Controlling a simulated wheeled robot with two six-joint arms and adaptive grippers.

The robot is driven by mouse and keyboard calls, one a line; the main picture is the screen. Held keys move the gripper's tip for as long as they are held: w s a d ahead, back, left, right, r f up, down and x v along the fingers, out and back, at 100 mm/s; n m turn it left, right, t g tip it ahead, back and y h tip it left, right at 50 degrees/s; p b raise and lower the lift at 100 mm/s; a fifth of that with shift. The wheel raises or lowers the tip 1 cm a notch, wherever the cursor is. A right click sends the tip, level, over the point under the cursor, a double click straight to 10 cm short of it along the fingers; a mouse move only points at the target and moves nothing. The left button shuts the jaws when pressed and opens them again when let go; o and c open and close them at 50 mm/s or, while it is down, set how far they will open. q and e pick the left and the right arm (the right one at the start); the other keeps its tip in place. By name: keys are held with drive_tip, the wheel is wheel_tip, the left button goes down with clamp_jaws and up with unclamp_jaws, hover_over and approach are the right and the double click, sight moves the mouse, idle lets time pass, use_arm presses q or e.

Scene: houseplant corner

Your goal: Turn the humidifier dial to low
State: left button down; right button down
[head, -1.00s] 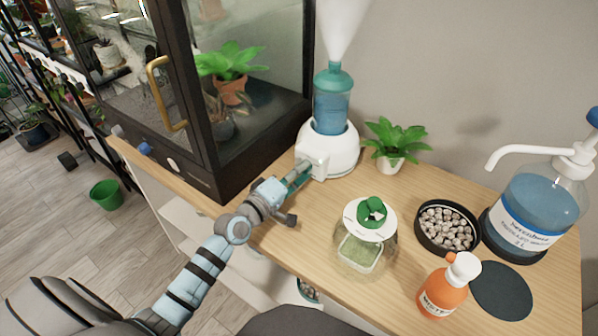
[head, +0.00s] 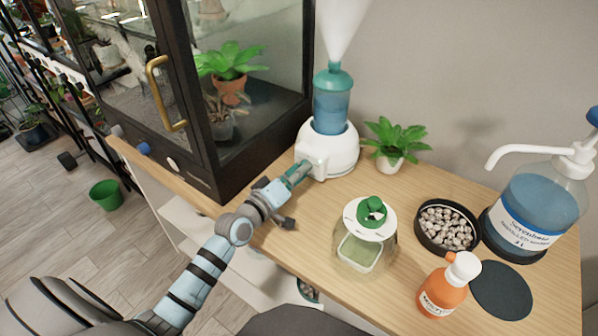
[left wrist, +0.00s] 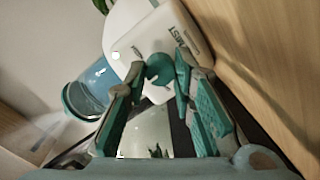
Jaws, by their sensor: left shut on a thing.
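The humidifier (head: 343,158) has a white base and a teal water tank (head: 331,100), with mist rising from its top. It stands on the wooden table beside the glass cabinet. Its teal dial (left wrist: 159,69) is on the front face, near the word MIST, in the left wrist view. My left gripper (head: 301,170) reaches the base's front from the left. In the left wrist view the left gripper (left wrist: 159,66) has its fingertips on both sides of the dial, shut on it. I cannot read the dial's setting. My right gripper is not in view.
The cabinet (head: 215,170) stands close on the left. A small potted plant (head: 391,163) is right of the humidifier. A green-knobbed jar (head: 366,245), a bowl of pebbles (head: 447,252), an orange bottle (head: 441,290) and a large pump bottle (head: 535,215) stand further right.

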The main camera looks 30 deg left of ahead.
use_arm(q)
drive_tip(key=c, duration=1.3)
unclamp_jaws()
drive_tip(key=shift+f, duration=0.1)
drive_tip(key=shift+c, duration=0.2)
drive_tip(key=shift+s, duration=0.1)
drive_tip(key=s, duration=0.4)
drive_tip(key=s+a, duration=0.1)
drive_tip(key=s, duration=0.2)
drive_tip(key=s+a+r, duration=0.1)
drive_tip(key=s, duration=0.3)
drive_tip(key=shift+s, duration=0.35)
drive_tip(key=shift+f, duration=0.1)
